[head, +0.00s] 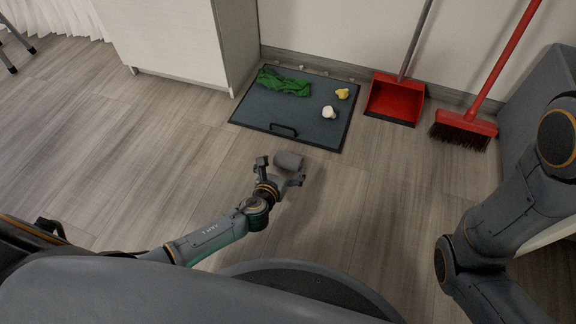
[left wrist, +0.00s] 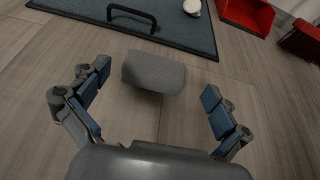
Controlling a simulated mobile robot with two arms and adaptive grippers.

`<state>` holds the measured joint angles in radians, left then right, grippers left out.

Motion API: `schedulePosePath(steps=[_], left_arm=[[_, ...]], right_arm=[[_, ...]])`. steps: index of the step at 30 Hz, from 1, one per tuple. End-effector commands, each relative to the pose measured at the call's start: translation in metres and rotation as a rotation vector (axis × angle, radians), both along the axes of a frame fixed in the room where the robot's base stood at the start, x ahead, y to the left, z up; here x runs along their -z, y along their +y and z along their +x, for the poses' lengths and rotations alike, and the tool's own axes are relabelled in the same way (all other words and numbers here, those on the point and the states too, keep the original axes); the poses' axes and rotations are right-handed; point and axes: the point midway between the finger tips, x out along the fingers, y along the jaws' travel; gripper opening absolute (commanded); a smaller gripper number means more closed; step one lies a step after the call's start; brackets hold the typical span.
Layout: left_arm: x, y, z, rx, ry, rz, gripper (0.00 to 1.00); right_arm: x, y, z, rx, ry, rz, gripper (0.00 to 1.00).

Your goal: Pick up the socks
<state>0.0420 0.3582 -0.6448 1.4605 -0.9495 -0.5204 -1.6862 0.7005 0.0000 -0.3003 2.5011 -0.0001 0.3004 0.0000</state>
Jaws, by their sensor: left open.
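A grey rolled bundle (head: 289,159), which looks like the socks, is on the wood floor just in front of the mat. It also shows in the left wrist view (left wrist: 153,73), ahead of the palm. My left gripper (head: 281,170) is open, with its fingers spread to either side of the bundle. In the left wrist view the two blue-padded fingers (left wrist: 155,98) stand apart with clear gaps to the bundle, and nothing is held. Only links of my right arm show, at the right of the head view; its gripper is out of sight.
A dark mat or board (head: 250,112) with a handle lies beyond, bearing a green cloth (head: 283,82), a yellow lump (head: 342,93) and a white lump (head: 329,112). A red dustpan (head: 395,99) and red broom (head: 465,126) stand by the wall. The floor at left is clear.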

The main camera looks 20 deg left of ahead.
Motion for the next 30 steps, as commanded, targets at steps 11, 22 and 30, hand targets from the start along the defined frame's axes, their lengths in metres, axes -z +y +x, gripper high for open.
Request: schedulePosePath(steps=[11, 22, 30], left_arm=[[0.019, 0.002, 0.029, -0.001, -0.002, -0.001, 1.00], [0.027, 0.002, 0.058, -0.001, 0.001, -0.001, 1.00], [0.026, 0.002, 0.058, -0.001, 0.001, -0.001, 0.84]], right_arm=[[0.032, 0.000, 0.000, 0.000, 0.000, -0.001, 0.75], [0.055, 0.000, 0.000, 0.001, 0.001, -0.001, 0.75], [0.054, 0.000, 0.000, 0.001, 0.001, -0.001, 0.75]])
